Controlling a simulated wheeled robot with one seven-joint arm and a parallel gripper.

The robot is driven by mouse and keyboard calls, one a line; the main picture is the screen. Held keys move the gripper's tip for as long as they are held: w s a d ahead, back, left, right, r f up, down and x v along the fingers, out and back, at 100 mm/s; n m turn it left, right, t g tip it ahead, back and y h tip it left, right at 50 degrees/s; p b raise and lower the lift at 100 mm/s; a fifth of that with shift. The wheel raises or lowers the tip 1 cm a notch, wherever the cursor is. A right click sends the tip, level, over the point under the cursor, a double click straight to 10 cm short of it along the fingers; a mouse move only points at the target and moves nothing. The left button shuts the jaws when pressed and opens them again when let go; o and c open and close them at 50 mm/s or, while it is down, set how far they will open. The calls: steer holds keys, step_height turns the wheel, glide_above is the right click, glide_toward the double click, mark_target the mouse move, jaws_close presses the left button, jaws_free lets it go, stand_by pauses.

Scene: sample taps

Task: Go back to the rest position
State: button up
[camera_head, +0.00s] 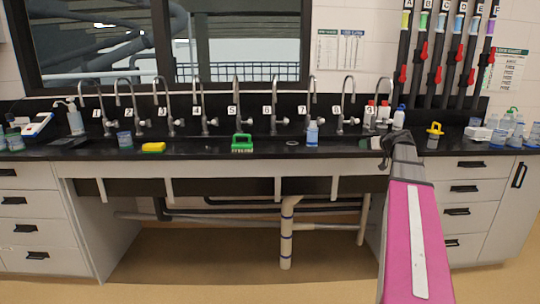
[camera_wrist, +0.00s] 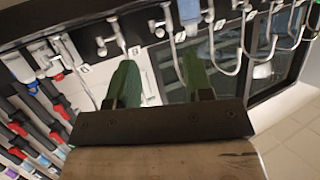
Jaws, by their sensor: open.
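My gripper (camera_head: 388,144) is at the end of my raised pink arm, in front of the counter near tap 8. In the wrist view my gripper (camera_wrist: 158,62) shows two green fingers spread apart with nothing between them. That view is upside down, with taps and the window behind the fingers. A row of numbered taps, such as tap 5 (camera_head: 238,105), stands along the back of the black counter (camera_head: 200,148). A blue-labelled bottle (camera_head: 312,133) stands near tap 7, apart from my gripper.
A green-handled carrier (camera_head: 242,143), a yellow sponge (camera_head: 153,147) and a cup (camera_head: 125,139) stand on the counter. A yellow-topped jar (camera_head: 434,136) and several bottles are at the right. Red-valved pipes (camera_head: 421,60) rise behind. The floor (camera_head: 200,265) in front looks clear.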

steer(key=s+a+f+m+g+h, duration=0.1)
steer(key=s+a+f+g, duration=0.3)
steer(key=a+f, duration=0.6)
steer(key=s+a+f+m+g+h, duration=0.15)
steer(key=s+a+f, duration=0.45)
steer(key=f, duration=0.7)
steer(key=s+a+f+m+g+h, duration=0.1)
steer(key=s+a+f+g+h, duration=0.1)
steer(key=s+f, duration=0.6)
steer(key=s+a+f+m+g+h, duration=0.1)
steer(key=s+a+f+g+h, duration=0.1)
steer(key=s+a+f+g, duration=0.3)
steer(key=s+f, duration=0.3)
steer(key=s, duration=0.2)
steer(key=shift+s+a+f, duration=0.15)
steer(key=shift+s, duration=0.15)
